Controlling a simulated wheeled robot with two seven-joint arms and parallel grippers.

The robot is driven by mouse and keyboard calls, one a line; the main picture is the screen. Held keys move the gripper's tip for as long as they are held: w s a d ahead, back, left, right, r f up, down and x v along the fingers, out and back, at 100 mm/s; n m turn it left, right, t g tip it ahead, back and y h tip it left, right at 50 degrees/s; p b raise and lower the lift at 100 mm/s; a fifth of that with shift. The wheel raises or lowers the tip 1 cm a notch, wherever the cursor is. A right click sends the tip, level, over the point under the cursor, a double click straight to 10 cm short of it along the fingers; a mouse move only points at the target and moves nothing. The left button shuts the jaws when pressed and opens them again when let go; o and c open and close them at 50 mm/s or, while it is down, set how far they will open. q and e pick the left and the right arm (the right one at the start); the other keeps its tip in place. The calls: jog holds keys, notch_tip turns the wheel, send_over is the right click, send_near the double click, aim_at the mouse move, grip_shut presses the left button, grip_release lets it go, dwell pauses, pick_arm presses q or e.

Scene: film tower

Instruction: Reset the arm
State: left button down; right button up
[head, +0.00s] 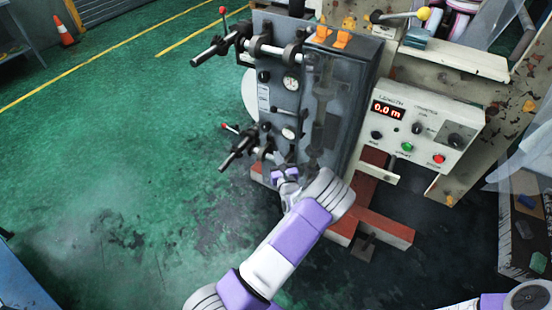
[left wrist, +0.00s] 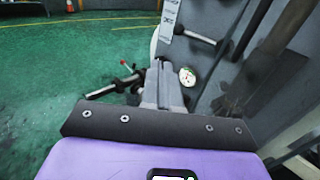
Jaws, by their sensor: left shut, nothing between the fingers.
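My left gripper (head: 279,172) is at the lower front of the grey film machine (head: 345,118), just below the lower roller arm. It is shut and empty. In the left wrist view the shut fingers (left wrist: 160,82) point toward the lower arm and a round gauge. The lower black roller arm (head: 238,150) sticks out to the left and has a small red-tipped lever. I cannot tell whether my fingers touch it. The upper roller arm (head: 220,47) also sticks out left, with its own red-tipped lever. My right gripper is out of view.
A control box (head: 422,130) with a red "0.0 m" display and several buttons stands right of the machine. A red base beam (head: 385,228) lies low in front. The green floor (head: 130,140) at left is clear. A traffic cone (head: 63,32) stands far back left.

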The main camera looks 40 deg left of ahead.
pick_arm(q)
jog(key=shift+s, duration=0.65)
jog(key=s+a+f+n+g+h, duration=0.1)
jog(key=s+f+n+g, duration=0.35)
jog(key=s, duration=0.35)
jog(key=s+a+f+n+g, duration=0.1)
jog(key=s+f+n+g, duration=0.2)
jog(key=s+f+g, duration=0.4)
jog(key=s+d+f+n+g+h, duration=0.2)
jog(key=s+d+f+n+h, duration=0.1)
jog(key=s+d, duration=0.3)
jog(key=s+d+f+n+g+h, duration=0.2)
jog(key=s+d+f+n+h, duration=0.15)
jog(key=s, duration=0.35)
jog(key=s+d+n+h, duration=0.2)
jog(key=d+n+h, duration=0.2)
jog(key=d, duration=0.4)
jog(key=s+d+n+h, duration=0.2)
jog(key=d+n+h, duration=0.25)
jog(key=d, duration=0.45)
jog(key=w+d+r+n+t+h, duration=0.2)
jog(key=w+d+n+t, duration=0.2)
jog(key=d+n, duration=0.2)
jog(key=shift+s+a+n+t, duration=0.1)
jog(key=shift+n+t, duration=0.15)
